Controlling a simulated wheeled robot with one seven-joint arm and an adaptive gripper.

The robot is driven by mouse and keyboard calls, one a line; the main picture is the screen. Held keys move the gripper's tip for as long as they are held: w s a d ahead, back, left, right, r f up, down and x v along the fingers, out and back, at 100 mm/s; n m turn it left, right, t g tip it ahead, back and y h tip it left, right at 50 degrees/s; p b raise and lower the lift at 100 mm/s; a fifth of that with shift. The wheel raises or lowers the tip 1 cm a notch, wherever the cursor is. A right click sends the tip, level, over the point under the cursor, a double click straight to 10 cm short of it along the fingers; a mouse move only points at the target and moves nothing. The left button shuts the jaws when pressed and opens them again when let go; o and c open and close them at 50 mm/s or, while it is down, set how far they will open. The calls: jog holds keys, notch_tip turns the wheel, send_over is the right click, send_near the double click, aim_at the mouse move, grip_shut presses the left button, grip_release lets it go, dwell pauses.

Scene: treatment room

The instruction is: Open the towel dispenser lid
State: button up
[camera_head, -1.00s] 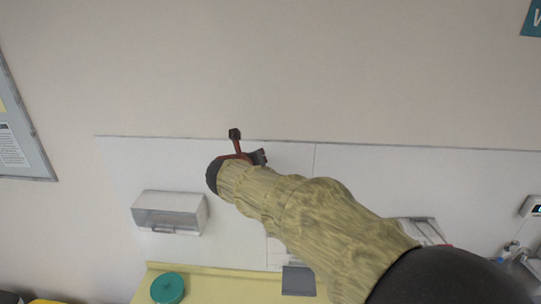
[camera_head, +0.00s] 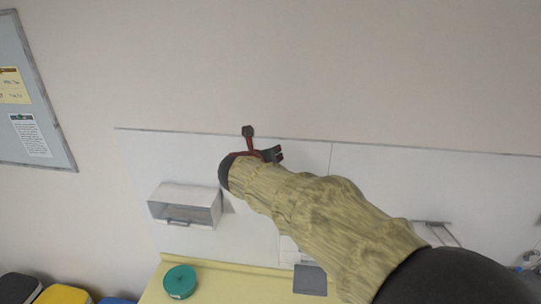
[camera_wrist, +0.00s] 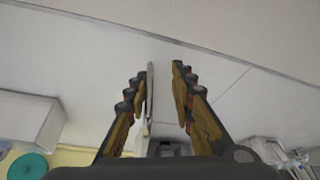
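The towel dispenser (camera_head: 168,212) is a white box with a greyish front, fixed low on the white wall panel at left of centre in the head view. Its lid appears shut, with a small handle at the lower front. In the wrist view a white box, likely the dispenser (camera_wrist: 28,116), shows at the left edge, partly cut off. My gripper (camera_head: 262,143) is up and to the right of the dispenser, apart from it, in front of the panel. In the wrist view the fingers (camera_wrist: 161,74) are spread with nothing between them.
A yellow counter (camera_head: 235,284) lies below, with a round green object (camera_head: 180,282) on it. Coloured bins (camera_head: 62,295) stand at lower left. A notice board (camera_head: 35,100) hangs at far left. The wall above is bare.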

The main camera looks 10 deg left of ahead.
jog(key=v, duration=1.2)
dwell(0.3)
